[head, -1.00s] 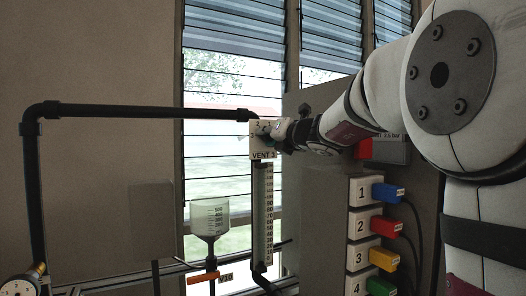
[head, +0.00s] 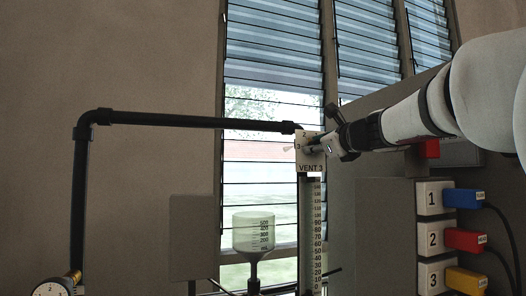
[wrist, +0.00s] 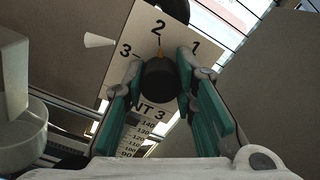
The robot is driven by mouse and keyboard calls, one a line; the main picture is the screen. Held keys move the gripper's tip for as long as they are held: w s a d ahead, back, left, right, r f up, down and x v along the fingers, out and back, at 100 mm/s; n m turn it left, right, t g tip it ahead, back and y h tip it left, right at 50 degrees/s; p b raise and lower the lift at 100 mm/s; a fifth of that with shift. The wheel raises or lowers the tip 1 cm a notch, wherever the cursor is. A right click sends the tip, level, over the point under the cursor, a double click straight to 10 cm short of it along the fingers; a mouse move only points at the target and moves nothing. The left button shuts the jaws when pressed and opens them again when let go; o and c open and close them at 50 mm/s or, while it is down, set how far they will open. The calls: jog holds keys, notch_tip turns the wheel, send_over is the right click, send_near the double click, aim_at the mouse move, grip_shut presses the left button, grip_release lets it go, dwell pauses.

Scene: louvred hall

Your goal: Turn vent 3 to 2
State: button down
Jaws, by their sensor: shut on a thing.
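The vent 3 plate (head: 310,167) is white, labelled VENT 3, at the top of a scaled tube in the head view. In the wrist view the plate (wrist: 133,28) shows 3, 2 and 1 around a dark round knob (wrist: 160,82). A thin yellow-orange mark on the knob's upper side points towards the 2. My gripper (wrist: 160,88) has its teal-padded fingers on both sides of the knob, shut on it. It also reaches the plate from the right in the head view (head: 317,149). The knob is largely hidden there.
A black pipe (head: 190,122) runs left from the vent. The scaled tube (head: 311,235) hangs below it, beside a funnel vessel (head: 253,232). Numbered sockets with blue (head: 462,199), red and yellow plugs stand right. A pale wedge (wrist: 98,40) sticks out near the 3.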

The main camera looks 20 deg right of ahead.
jog(key=c, duration=1.2)
grip_release()
jog(key=shift+s, duration=3.5)
jog(key=s, duration=1.2)
